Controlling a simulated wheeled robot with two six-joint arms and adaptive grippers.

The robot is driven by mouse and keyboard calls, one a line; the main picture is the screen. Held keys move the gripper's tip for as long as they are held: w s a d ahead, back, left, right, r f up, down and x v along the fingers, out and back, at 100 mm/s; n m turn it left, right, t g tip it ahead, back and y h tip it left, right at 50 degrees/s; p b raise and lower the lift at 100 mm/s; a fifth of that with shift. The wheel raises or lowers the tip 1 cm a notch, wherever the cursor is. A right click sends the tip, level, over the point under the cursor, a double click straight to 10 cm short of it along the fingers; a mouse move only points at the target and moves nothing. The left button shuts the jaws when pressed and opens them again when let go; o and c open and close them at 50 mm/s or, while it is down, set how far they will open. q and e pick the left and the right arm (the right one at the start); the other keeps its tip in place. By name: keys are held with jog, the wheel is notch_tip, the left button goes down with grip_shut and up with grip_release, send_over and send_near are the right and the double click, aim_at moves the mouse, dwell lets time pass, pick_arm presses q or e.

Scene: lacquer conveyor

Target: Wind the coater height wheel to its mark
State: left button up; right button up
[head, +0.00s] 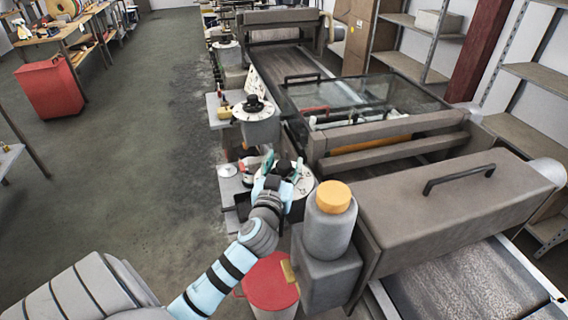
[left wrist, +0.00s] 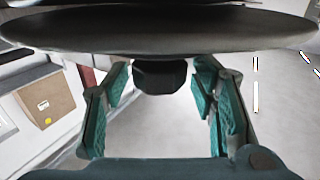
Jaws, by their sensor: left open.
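A pale round dial wheel (head: 304,184) with a black knob (head: 285,168) sits on the near side of the coating machine. My left gripper (head: 283,165) is at this wheel, its teal fingers open on either side of the knob. In the left wrist view, the dark underside or edge of a broad disc (left wrist: 160,32) spans the top. The black knob (left wrist: 160,76) hangs between the open finger pads (left wrist: 162,95), with gaps visible on both sides. The wheel's mark cannot be made out. My right gripper is not in view.
A second dial (head: 257,117) with a black knob stands farther along. A glass cover (head: 365,95) lies over the conveyor.

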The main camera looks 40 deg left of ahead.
pick_arm(q)
jog(key=c, duration=1.1)
jog(key=shift+m+h, duration=0.3)
jog(key=shift+h, duration=0.1)
